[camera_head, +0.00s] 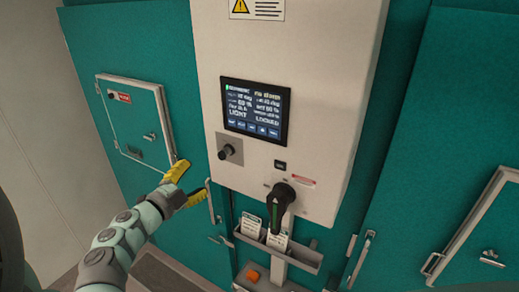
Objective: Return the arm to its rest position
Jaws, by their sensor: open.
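My gripper (190,182) has yellow fingers that are spread apart with nothing between them. It is on the left of the view, at the end of my pale green and grey segmented arm (127,233), which reaches up from the lower left. In the picture the fingers lie just right of and below the small hatch (137,118) on the teal door, and left of the white control cabinet (298,125). I cannot tell whether they touch the door or its handle.
The cabinet carries a lit screen (255,110), a black knob (226,151) and a black rotary handle (279,203). A tray (305,256) with tags sits below, near an orange button (252,276). Another teal door (450,130) stands at right. Open floor shows at lower left.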

